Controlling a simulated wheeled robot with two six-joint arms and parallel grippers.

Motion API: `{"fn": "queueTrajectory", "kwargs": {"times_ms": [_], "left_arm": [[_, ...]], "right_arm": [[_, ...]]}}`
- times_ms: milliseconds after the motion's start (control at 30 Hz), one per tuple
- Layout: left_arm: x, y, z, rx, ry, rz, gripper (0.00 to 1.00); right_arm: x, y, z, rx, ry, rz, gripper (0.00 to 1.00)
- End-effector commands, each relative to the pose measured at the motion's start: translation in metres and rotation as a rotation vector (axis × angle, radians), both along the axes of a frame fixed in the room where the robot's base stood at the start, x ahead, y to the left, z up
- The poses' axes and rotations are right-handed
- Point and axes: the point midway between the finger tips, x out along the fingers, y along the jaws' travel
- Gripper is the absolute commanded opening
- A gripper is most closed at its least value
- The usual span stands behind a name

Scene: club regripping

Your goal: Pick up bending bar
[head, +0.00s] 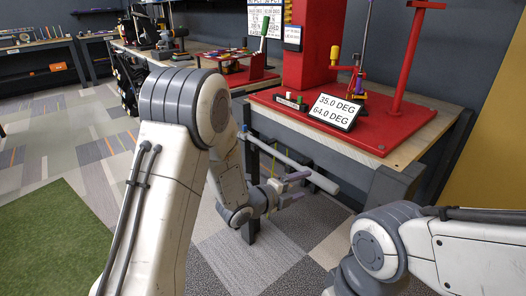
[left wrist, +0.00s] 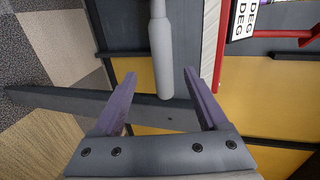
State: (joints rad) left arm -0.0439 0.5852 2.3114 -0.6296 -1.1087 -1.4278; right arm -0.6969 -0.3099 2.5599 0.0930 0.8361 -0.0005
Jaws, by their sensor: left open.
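The bending bar (head: 290,161) is a long, plain grey rod reaching out in front of the bench, its near end thicker. In the left wrist view the bar (left wrist: 160,50) comes down from the top edge, and its rounded end lies between my fingers in the picture. My left gripper (head: 297,187) is open, with purple fingers, close below the bar's thick end. In the left wrist view the open jaws (left wrist: 160,76) show on both sides of the bar; I cannot tell the depth between them. My right gripper is out of view.
The wooden bench (head: 453,112) carries a red base plate (head: 385,132) with a red column and post. A sign (head: 335,111) there reads 35.0 DEG and 64.0 DEG. A dark bench leg stands near my left gripper. Open carpet lies in front.

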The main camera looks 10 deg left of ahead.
Motion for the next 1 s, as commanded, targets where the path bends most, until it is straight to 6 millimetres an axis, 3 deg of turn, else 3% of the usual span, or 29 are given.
{"fn": "queueTrajectory", "kwargs": {"times_ms": [600, 900, 933, 1000], "left_arm": [[0.056, -0.047, -0.015, -0.001, 0.003, 0.000, 0.76], [0.060, -0.049, -0.017, -0.001, 0.003, 0.002, 0.76], [0.060, -0.049, -0.017, -0.001, 0.003, 0.002, 0.68], [0.060, -0.049, -0.017, -0.001, 0.003, 0.002, 0.42]], "right_arm": [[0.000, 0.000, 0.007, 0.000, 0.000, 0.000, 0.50], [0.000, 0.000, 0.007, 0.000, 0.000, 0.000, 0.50], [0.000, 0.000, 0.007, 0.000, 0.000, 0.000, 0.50], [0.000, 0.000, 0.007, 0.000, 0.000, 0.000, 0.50]]}}
